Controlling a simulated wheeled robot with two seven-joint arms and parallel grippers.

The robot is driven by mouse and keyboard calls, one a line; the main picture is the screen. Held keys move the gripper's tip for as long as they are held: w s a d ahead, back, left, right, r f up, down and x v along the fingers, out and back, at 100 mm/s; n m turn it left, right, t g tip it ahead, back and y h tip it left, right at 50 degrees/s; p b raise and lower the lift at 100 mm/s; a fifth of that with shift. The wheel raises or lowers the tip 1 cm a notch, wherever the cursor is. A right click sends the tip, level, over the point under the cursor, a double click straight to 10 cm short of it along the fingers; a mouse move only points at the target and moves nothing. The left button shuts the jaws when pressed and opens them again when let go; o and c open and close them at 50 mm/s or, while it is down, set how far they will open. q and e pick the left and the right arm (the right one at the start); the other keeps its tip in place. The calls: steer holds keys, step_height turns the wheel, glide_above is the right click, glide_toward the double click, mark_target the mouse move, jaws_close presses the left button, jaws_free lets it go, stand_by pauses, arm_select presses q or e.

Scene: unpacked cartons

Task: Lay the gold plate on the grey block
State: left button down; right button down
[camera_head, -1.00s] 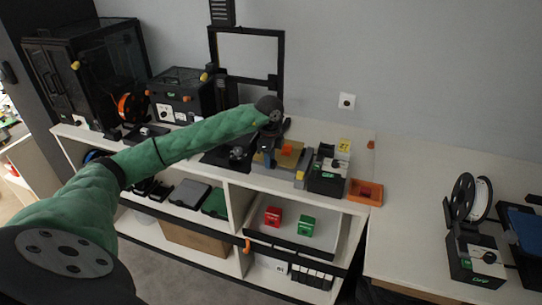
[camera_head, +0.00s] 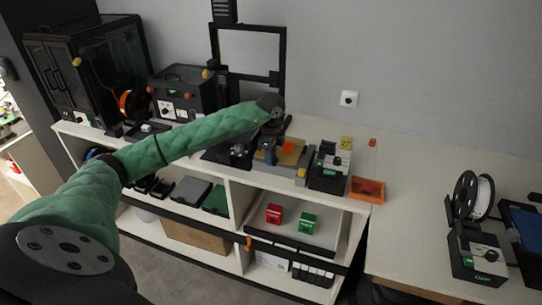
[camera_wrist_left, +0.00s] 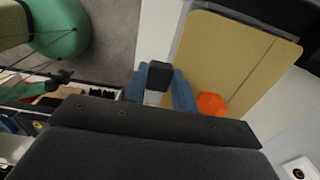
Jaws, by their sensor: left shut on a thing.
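The gold plate (camera_head: 291,151) lies about flat on the long white bench, with a small orange piece (camera_head: 288,148) on top. The grey block (camera_head: 301,176) shows at its front right edge; most of the block is hidden. My left gripper (camera_head: 269,150) is at the plate's left side. In the left wrist view, its blue fingers (camera_wrist_left: 160,88) are close together beside the gold plate (camera_wrist_left: 225,58) and the orange piece (camera_wrist_left: 212,104). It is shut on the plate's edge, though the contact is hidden. Whether the plate rests fully on the block is unclear. My right gripper is out of view.
A black-and-white device (camera_head: 328,172) stands close to the right of the plate, with an orange tray (camera_head: 367,190) beyond it. A black frame (camera_head: 248,55) rises behind. Red (camera_head: 273,213) and green (camera_head: 308,223) boxes sit on the shelf below.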

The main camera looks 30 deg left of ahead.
arm_select(q)
steer(key=shift+f+b, duration=0.65)
steer(key=shift+f, duration=0.4)
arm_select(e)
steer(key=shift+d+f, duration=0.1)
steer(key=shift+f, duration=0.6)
arm_select(q)
steer(key=c, duration=1.1)
jaws_free()
steer(key=shift+o, duration=0.2)
steer(key=shift+r, duration=0.2)
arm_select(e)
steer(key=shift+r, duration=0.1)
arm_select(q)
steer(key=shift+r+p, duration=0.6)
steer(key=shift+r, duration=0.85)
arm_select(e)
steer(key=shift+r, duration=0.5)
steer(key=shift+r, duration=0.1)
arm_select(q)
step_height(320, 180, up, 7)
steer(key=b, duration=0.2)
steer(key=shift+f+b, duration=0.2)
steer(key=shift+b, duration=0.2)
steer(key=shift+r, duration=0.6)
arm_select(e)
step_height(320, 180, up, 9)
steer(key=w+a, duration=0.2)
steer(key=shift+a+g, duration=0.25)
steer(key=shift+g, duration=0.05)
